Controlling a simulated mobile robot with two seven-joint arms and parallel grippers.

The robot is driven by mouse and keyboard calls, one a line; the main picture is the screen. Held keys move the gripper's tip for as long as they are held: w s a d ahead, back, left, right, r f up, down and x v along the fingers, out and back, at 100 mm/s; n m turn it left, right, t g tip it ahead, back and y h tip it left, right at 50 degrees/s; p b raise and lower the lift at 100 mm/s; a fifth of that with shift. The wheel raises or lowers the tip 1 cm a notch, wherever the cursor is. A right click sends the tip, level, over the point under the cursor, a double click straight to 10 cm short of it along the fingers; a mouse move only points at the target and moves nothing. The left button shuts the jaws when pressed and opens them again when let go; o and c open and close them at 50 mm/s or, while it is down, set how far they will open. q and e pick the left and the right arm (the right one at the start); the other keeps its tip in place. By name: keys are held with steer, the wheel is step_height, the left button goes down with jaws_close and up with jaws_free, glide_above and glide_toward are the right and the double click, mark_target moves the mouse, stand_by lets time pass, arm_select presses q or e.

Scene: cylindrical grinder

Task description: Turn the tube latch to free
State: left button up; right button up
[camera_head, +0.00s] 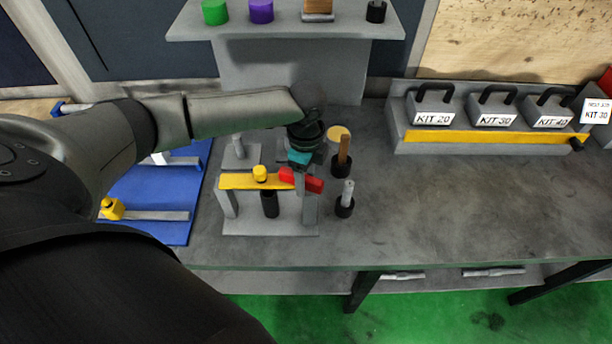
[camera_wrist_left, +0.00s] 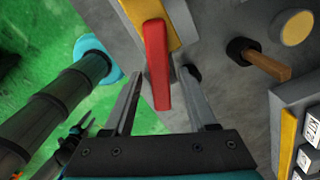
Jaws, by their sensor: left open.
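The tube latch appears as a red bar (camera_wrist_left: 157,62) at the end of a yellow bar (camera_wrist_left: 135,12) in the left wrist view. In the head view the red latch (camera_head: 315,185) shows at the right end of the yellow bar (camera_head: 235,182) on a grey stand, partly hidden by my gripper. My left gripper (camera_head: 301,172) is over the latch, pointing down. In the left wrist view its two fingers (camera_wrist_left: 160,76) are apart, one on each side of the red bar. I cannot tell whether either finger touches it.
Wooden-handled (camera_head: 343,152) and grey (camera_head: 346,194) pegs in black holders stand just right of the stand. A blue tray (camera_head: 150,190) lies left. A grey kit rack (camera_head: 425,142) stands at the back right. The bench's right middle (camera_head: 450,205) is clear.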

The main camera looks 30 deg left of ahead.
arm_select(q)
steer(key=shift+c, duration=0.4)
jaws_close()
stand_by(0.9)
